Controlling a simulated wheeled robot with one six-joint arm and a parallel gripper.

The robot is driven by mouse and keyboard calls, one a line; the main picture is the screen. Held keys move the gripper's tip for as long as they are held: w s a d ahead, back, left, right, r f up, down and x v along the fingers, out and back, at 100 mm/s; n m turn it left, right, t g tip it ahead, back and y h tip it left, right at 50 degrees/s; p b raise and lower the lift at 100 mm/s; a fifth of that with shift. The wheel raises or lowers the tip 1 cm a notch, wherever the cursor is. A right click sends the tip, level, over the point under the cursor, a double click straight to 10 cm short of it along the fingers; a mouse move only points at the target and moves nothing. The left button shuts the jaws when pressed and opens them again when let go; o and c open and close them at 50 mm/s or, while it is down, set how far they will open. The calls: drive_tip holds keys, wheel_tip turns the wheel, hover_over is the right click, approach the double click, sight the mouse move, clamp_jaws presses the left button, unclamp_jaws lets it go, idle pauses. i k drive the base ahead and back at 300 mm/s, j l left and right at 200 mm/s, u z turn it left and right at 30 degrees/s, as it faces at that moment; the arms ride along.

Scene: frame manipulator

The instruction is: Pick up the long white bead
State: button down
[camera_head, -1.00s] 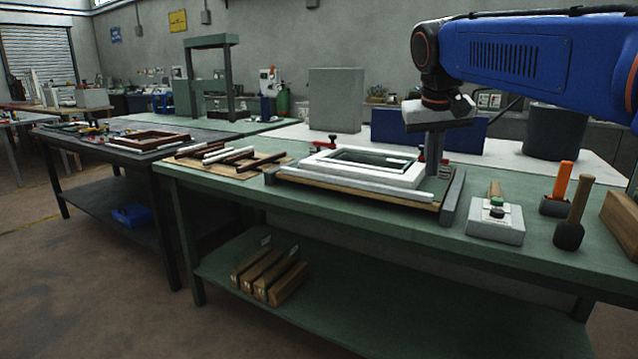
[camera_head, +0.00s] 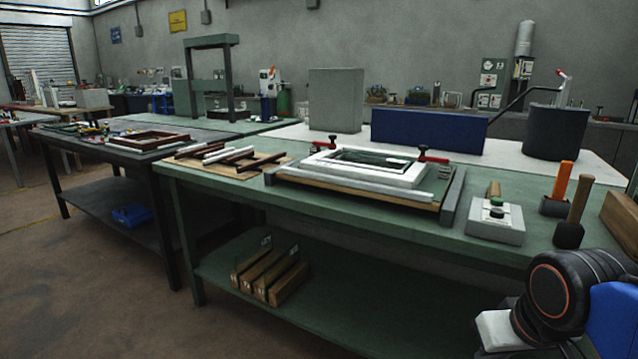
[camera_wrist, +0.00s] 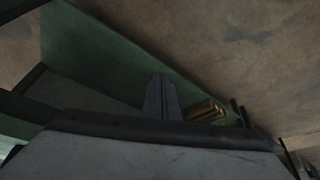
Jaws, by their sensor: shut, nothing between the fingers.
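Two white bars (camera_head: 222,155) lie among dark red-brown ones on a wooden board (camera_head: 250,172) at the left of the green table. A longer white strip (camera_head: 350,185) lies along the front of the white frame (camera_head: 398,178) in the clamping jig. I cannot tell which is the long white bead. My gripper is low at the right in the head view, in front of the table and far from these pieces; only its pale body shows there. In the wrist view my gripper's fingers (camera_wrist: 161,97) are together and empty. No white bead shows in that view.
The table (camera_head: 390,225) also holds a grey button box (camera_head: 496,227), a mallet (camera_head: 570,235) and an orange-handled tool (camera_head: 562,181). Wooden blocks (camera_head: 285,283) lie on the lower shelf (camera_head: 360,318).

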sight(210, 161)
drive_tip(key=i+j+u, duration=0.15)
drive_tip(key=i+j, duration=0.4)
drive_tip(key=i+j+u, duration=0.2)
drive_tip(key=i+j, duration=0.3)
drive_tip(key=i+j+u, duration=0.15)
drive_tip(key=i+j, duration=0.25)
drive_tip(key=i, duration=0.25)
drive_tip(key=z, duration=1.3)
drive_tip(key=u, duration=1.3)
drive_tip(key=i+j+z, duration=0.15)
drive_tip(key=j, duration=0.2)
drive_tip(key=j+z, duration=0.15)
drive_tip(key=j, duration=0.25)
